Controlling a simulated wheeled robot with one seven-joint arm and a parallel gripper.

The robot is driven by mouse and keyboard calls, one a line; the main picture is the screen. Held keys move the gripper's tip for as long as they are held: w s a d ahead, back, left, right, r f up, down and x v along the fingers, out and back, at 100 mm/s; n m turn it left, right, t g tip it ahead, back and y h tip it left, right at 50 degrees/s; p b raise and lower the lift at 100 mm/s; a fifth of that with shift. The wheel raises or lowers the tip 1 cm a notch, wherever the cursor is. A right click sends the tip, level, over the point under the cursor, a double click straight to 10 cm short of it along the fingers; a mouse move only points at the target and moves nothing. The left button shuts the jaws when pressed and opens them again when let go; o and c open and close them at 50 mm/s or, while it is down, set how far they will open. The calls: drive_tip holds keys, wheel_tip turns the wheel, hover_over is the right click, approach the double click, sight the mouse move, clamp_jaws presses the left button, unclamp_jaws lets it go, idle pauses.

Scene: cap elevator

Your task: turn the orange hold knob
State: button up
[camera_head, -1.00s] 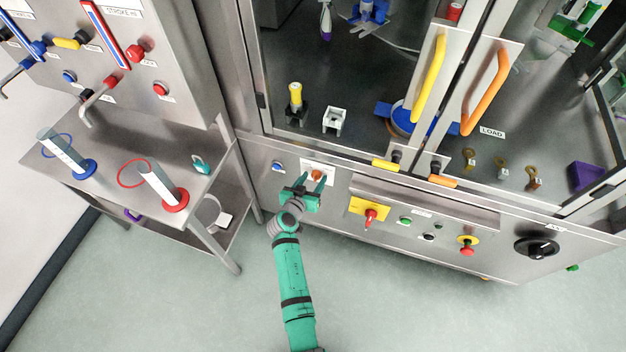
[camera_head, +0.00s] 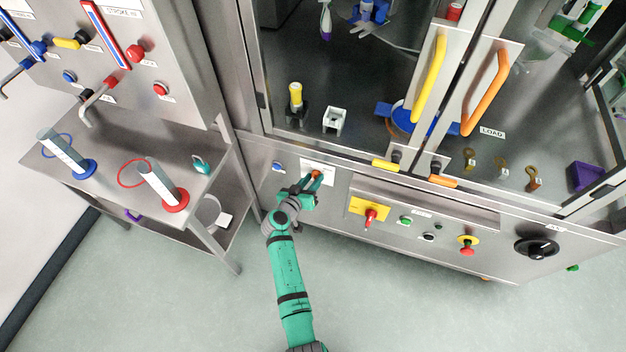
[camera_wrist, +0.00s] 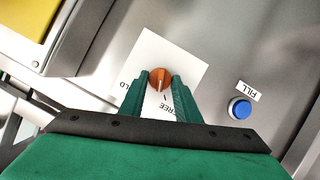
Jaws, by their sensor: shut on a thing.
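The orange hold knob (camera_wrist: 160,79) sits on a white label plate (camera_wrist: 186,59) on the front panel of the steel cabinet. In the wrist view the plate reads "FREE" and partly "LD", and a pale mark on the knob points toward the plate's lower part, near the tick line. The knob also shows small in the head view (camera_head: 316,174). My green gripper (camera_wrist: 159,86) is shut on the knob, one finger on each side of it. In the head view my gripper (camera_head: 312,182) reaches up to the panel from below.
A blue FILL button (camera_wrist: 240,108) is right of the plate in the wrist view. A yellow plate with a red switch (camera_head: 370,214) lies to the right in the head view. A steel side table (camera_head: 120,190) stands at left. Open floor lies below the panel.

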drive_tip(key=n+h, duration=0.2)
drive_tip(key=n, duration=0.1)
drive_tip(key=shift+a+f, duration=0.15)
drive_tip(key=shift+a, duration=0.05)
idle(0.5)
drive_tip(key=o, duration=1)
drive_tip(key=shift+o, duration=0.2)
drive_tip(key=v, duration=1)
drive_tip(key=shift+s+a, duration=0.25)
drive_tip(key=shift+a, duration=0.1)
